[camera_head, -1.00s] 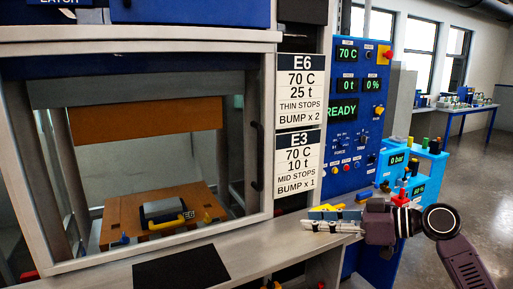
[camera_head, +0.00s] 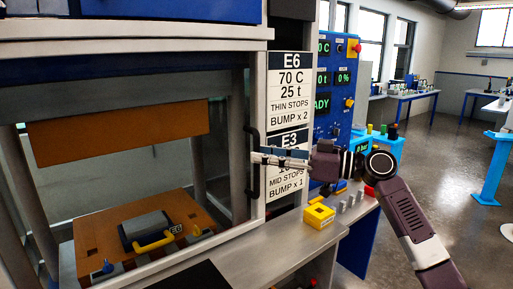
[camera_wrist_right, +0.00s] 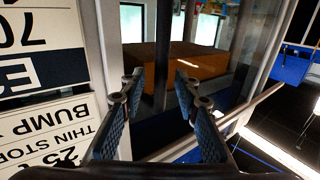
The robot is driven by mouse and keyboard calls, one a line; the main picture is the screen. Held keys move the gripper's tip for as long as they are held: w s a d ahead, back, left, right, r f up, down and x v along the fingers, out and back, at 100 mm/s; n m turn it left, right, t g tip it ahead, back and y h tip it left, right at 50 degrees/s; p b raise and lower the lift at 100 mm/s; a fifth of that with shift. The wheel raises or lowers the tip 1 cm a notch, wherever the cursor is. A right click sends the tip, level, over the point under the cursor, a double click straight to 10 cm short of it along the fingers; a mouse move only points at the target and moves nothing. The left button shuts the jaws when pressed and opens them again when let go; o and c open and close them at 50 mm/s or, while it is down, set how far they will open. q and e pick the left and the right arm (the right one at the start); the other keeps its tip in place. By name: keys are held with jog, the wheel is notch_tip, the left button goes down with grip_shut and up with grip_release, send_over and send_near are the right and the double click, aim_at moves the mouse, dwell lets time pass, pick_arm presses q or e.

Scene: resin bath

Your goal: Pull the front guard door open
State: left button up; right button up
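The front guard door (camera_head: 258,200) is a pale grey frame around a clear window on the press, and it looks closed. Its black vertical handle (camera_head: 252,145) is on the right upright of the frame. My right gripper (camera_head: 258,158) is level with the handle's lower part, its fingertips pointing left and very close to it. In the right wrist view the right gripper (camera_wrist_right: 159,84) is open, its two fingers apart. A dark upright bar (camera_wrist_right: 162,62), probably the handle, shows between or beyond them; contact cannot be told. My left gripper is not in view.
Sign cards (camera_head: 289,95) hang just right of the door, close to my right gripper. A blue control panel (camera_head: 325,75) stands behind. A yellow block (camera_head: 319,216) sits on the bench ledge. Behind the door is a brown block with a yellow-handled mould (camera_head: 150,232). Open floor lies right.

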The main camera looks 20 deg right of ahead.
jog(key=shift+x, duration=1.2)
grip_shut()
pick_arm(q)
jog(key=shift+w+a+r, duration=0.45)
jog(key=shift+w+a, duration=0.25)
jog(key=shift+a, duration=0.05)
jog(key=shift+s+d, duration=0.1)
